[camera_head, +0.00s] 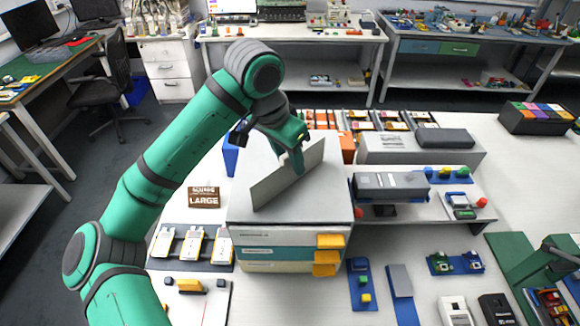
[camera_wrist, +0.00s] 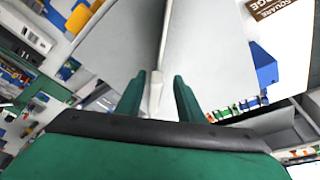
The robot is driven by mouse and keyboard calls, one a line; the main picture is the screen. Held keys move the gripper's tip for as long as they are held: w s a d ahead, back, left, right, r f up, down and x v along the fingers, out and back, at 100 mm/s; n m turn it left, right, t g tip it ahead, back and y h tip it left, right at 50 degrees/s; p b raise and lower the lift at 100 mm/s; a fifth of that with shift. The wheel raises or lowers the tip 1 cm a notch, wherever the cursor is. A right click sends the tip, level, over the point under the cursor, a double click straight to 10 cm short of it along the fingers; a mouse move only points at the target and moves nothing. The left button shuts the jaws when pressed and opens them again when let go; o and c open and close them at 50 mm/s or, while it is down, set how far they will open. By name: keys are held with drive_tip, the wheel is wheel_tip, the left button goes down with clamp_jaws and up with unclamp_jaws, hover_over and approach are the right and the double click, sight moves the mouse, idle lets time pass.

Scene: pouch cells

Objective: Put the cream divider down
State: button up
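The cream divider (camera_head: 283,181) is a thin, pale plate standing on edge, tilted slightly, over the pale top of a box stack (camera_head: 323,205). Its lower edge appears to touch that top. In the wrist view the divider (camera_wrist: 164,35) shows nearly edge-on, with a narrow pale tab at its near end. My gripper (camera_head: 297,160) is at the divider's upper edge. In the wrist view my gripper (camera_wrist: 160,78) has its two green fingers apart on either side of the tab, with a visible gap on the right. The head view hides the far finger.
The box stack has yellow tabs (camera_head: 328,256) at its front. A brown sign (camera_head: 204,197) and a blue bin (camera_head: 231,155) stand to its left. A shelf with a grey case (camera_head: 391,186) is close on its right. Pouch cells (camera_head: 194,245) lie front left.

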sight(298, 179)
drive_tip(key=shift+d+f, duration=0.3)
drive_tip(key=shift+f, duration=0.35)
drive_tip(key=shift+d+f, duration=0.25)
drive_tip(key=shift+f, duration=0.35)
drive_tip(key=shift+w+d+f, duration=0.1)
drive_tip(key=shift+w+f, duration=0.1)
drive_tip(key=shift+f, duration=0.45)
drive_tip(key=shift+c, duration=0.6)
clamp_jaws()
drive_tip(key=shift+r, duration=0.15)
